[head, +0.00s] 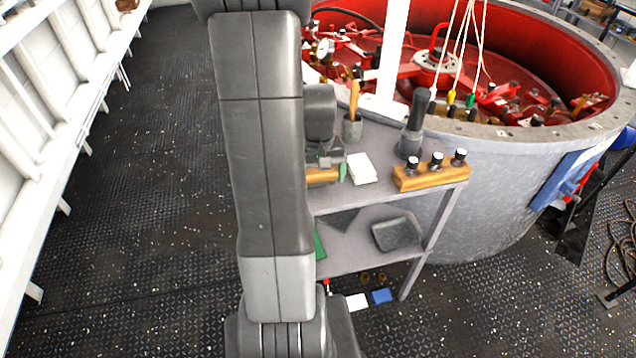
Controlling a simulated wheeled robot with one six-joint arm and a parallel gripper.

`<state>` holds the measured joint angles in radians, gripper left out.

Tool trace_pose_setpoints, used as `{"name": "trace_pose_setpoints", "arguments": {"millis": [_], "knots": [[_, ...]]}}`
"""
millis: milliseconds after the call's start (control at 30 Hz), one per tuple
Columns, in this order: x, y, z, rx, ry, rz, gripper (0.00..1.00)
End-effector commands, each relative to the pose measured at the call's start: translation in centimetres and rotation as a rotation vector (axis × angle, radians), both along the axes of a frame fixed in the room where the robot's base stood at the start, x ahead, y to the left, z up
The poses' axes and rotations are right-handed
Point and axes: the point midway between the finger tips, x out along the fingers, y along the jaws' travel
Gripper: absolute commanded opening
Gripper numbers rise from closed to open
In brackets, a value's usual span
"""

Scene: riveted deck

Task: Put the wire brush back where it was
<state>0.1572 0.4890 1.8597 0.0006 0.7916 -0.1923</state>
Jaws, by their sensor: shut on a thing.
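My gripper (326,160) is low over the left part of the small grey bench's top, partly behind my own arm. It is shut on a brown wooden piece (322,176), which I take to be the wire brush. Only its right part shows; my arm hides the rest, and no bristles can be made out. I cannot tell whether it touches the bench top (385,150) or hangs just above it.
On the bench stand a cup (352,130) with a wooden-handled tool, a dark-handled tool in a holder (410,143), a white block (361,168) and a wooden block with black knobs (430,177). A grey pad (396,234) lies on the lower shelf. A large round tank (500,185) stands behind.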

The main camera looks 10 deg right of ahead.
Motion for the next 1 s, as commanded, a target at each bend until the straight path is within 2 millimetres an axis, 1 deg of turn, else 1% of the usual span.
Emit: {"name": "trace_pose_setpoints", "arguments": {"millis": [33, 100, 200, 467, 600, 633, 867, 1000], "knots": [[-0.1, 0.0, -0.9, 0.001, 0.005, 0.0, 0.66], [-0.1, 0.0, -1.7, 0.001, 0.004, 0.0, 0.66], [-0.1, 0.0, -2.5, 0.001, 0.003, 0.0, 0.66], [0.0, 0.0, -2.6, 0.0, 0.0, 0.0, 0.66], [0.0, 0.0, -3.0, 0.0, 0.001, 0.0, 0.66], [0.0, 0.0, -2.9, 0.0, 0.001, 0.0, 1.0], [0.0, 0.0, -2.8, 0.0, 0.001, 0.0, 1.0], [0.0, 0.0, -2.1, 0.0, -0.001, 0.0, 1.0]]}}
